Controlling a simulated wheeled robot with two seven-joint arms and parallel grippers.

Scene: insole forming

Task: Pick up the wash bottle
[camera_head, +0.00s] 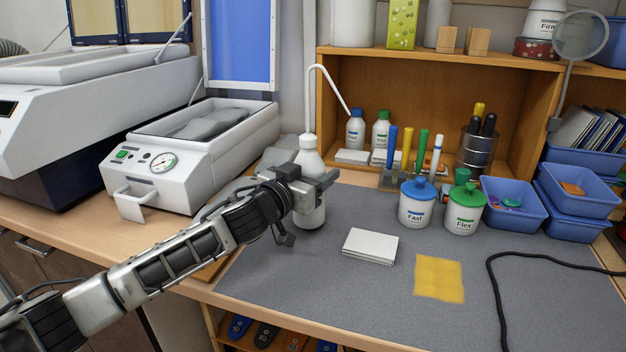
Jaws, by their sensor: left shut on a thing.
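The wash bottle (309,157) is white with a long curved spout and stands upright near the back left of the grey mat. My left gripper (318,184) is shut on the bottle's body, with its arm coming in from the left. The gripper hides the middle of the bottle; its neck shows above and its lower part below. I cannot tell whether the bottle's base touches the mat. My right gripper is not in view.
A white machine with a gauge (162,163) stands left of the bottle. White pads (369,246), a yellow cloth (439,278), a blue-lidded jar (416,206) and a green-lidded jar (464,212) are to the right. A black cable (497,300) lies at far right. The wooden shelf (440,66) stands behind.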

